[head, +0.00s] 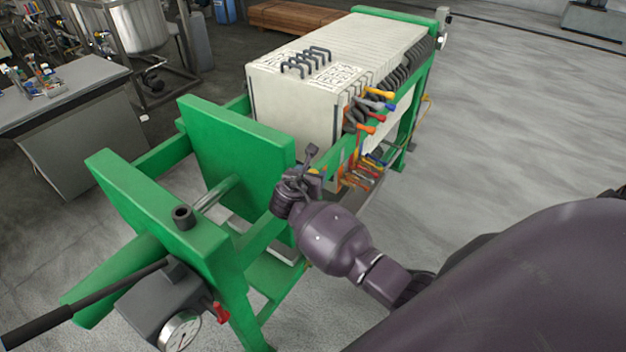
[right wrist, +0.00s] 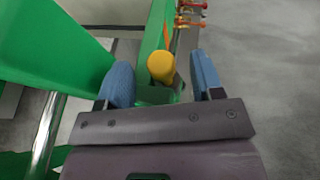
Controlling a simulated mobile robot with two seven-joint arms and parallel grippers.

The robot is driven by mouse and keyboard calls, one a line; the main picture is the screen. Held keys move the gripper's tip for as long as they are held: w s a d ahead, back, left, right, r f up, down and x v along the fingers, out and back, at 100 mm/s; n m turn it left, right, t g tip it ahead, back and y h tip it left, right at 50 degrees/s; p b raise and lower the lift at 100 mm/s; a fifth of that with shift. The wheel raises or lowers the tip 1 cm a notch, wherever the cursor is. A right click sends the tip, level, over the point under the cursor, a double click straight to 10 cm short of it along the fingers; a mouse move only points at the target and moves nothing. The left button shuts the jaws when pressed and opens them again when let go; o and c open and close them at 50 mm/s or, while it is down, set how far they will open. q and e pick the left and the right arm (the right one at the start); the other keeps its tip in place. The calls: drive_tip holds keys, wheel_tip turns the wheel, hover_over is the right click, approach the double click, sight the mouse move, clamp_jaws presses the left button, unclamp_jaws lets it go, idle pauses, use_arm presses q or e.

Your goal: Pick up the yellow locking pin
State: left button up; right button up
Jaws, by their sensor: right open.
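The yellow locking pin (right wrist: 161,67) shows in the right wrist view as a rounded yellow top at the green rail of the press. In the head view a bit of yellow (head: 316,172) shows beside my right gripper, mostly hidden by it. My right gripper (head: 303,165) is at the green side rail, near the moving green plate. In the right wrist view my right gripper (right wrist: 160,74) has its two blue fingers spread open, one on each side of the pin, with gaps to both. My left gripper is not in view.
The green press frame (head: 150,195) holds a white plate stack (head: 300,85). Coloured valve handles (head: 380,94) stick out along its right side, beyond my right gripper. A pump with a gauge (head: 180,331) and long lever is at lower left. Floor to the right is clear.

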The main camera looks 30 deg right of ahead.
drive_tip(key=shift+w+d+f, duration=0.15)
drive_tip(key=shift+w+d, duration=0.1)
drive_tip(key=shift+d, duration=0.05)
drive_tip(key=c, duration=1)
